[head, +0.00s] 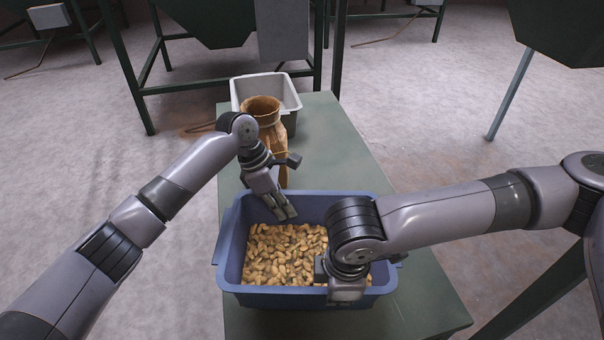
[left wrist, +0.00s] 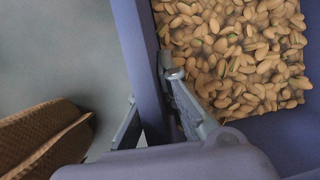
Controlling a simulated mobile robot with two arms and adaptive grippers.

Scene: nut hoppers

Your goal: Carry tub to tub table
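The blue tub (head: 228,250), holding a layer of pistachio-like nuts (head: 285,255), sits on the green table (head: 345,150). My left gripper (head: 284,210) is at the tub's far wall. In the left wrist view the tub wall (left wrist: 146,70) passes between the left gripper's fingers (left wrist: 152,100), one outside and one inside, with some gap showing; firm contact cannot be made out. My right gripper (head: 342,290) is over the tub's near right part, pointing down. Its fingertips are mostly hidden by its own wrist, so its opening is unclear.
Behind the tub stand a brown woven sack (head: 262,108) and a grey-white bin (head: 290,92) on the same table. The sack is close to my left gripper and also shows in the left wrist view (left wrist: 45,135). Dark green hopper frames (head: 140,85) stand behind. Floor is open at left.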

